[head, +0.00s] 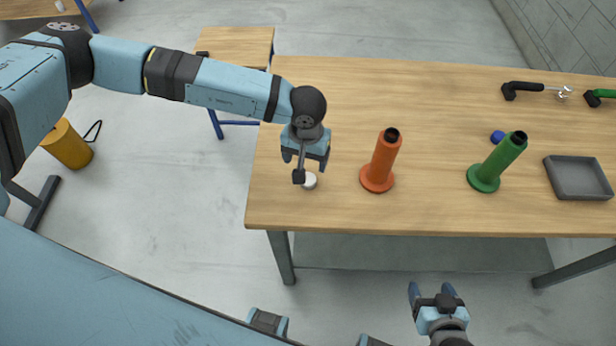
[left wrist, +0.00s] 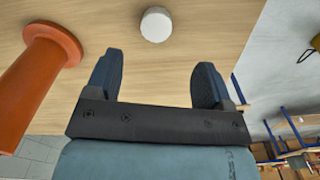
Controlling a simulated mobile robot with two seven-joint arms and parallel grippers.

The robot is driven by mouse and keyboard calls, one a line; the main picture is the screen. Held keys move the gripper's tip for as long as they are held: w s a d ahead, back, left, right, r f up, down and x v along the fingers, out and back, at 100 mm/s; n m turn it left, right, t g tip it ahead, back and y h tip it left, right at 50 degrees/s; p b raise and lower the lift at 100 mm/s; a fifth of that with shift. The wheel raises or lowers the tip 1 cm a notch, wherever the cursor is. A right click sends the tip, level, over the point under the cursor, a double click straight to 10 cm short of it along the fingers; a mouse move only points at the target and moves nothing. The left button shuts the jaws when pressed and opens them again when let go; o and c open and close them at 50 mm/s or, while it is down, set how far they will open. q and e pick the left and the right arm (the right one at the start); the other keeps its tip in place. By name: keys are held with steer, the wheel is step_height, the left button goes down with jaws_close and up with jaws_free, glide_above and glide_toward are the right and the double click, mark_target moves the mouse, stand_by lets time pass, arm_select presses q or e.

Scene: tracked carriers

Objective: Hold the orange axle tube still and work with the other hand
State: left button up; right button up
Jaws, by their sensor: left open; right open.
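The orange axle tube (head: 384,160) stands upright on its round base on the left half of the table. It also shows at the left of the left wrist view (left wrist: 35,80). My left gripper (head: 301,172) is open and empty, above the table to the left of the tube and apart from it. A small white round piece (head: 309,181) lies on the table by the left gripper; in the left wrist view (left wrist: 156,25) it sits beyond the gap between the open fingers. My right gripper (head: 435,292) is open and empty, in front of the table's front edge.
A green tube (head: 495,165) stands to the right, with a blue round piece (head: 497,137) behind it. A grey tray (head: 578,178) lies farther right. A black-handled tool (head: 525,87) and a green-handled tool (head: 603,94) are at the back right. The table (head: 430,95) is clear behind the orange tube.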

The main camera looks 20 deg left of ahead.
mark_target(308, 179)
arm_select(q)
step_height(308, 179, down, 3)
steer(key=shift+f, duration=0.1)
steer(key=f, duration=0.1)
steer(key=f+p, duration=0.1)
steer(key=f, duration=0.2)
steer(key=shift+d+p, duration=0.25)
steer(key=shift+p, duration=0.15)
steer(key=shift+w+f, duration=0.1)
steer(key=shift+f, duration=0.5)
steer(key=shift+c, duration=1)
steer(key=c, duration=0.7)
